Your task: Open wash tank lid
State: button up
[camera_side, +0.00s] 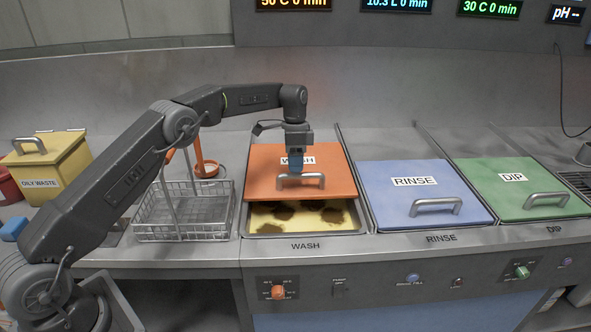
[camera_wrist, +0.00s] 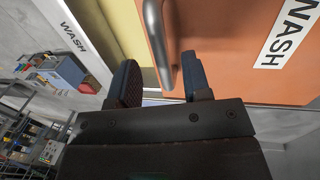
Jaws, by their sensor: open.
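The orange wash lid (camera_side: 262,185) lies over the wash tank and is partly set back, so a front strip of the tank (camera_side: 285,216) shows yellow with dark brown patches. The lid has a grey bar handle (camera_side: 313,181) near its front edge. My gripper (camera_side: 296,170) points down over the lid at the handle. In the wrist view, the two dark fingers of my gripper (camera_wrist: 162,82) are apart, with the handle (camera_wrist: 155,35) showing between them. I cannot tell whether a finger touches the handle. The lid (camera_wrist: 225,45) also shows there.
The blue rinse lid (camera_side: 385,187) and green dip lid (camera_side: 500,192) are closed to the right. A wire basket (camera_side: 180,222) with tall handles stands left of the tank. A yellow oily waste bin (camera_side: 62,165) stands farther left. The counter's front panel carries knobs.

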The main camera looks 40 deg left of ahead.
jog(key=shift+w+a+r, duration=0.1)
jog(key=shift+r, duration=0.65)
jog(key=shift+w+a+r, duration=0.15)
jog(key=shift+r, duration=0.65)
jog(key=shift+w+a+r, duration=0.1)
jog(key=shift+r, duration=0.65)
notch_tip(320, 180, up, 6)
jog(key=t+y, duration=0.3)
send_over(294, 175)
jog(key=s+d, duration=0.2)
jog(key=f, duration=0.4)
jog(key=w+a+f, duration=0.1)
jog(key=f, duration=0.4)
jog(key=w+a+f, duration=0.1)
jog(key=f, duration=0.3)
jog(key=shift+f, duration=0.2)
grip_shut()
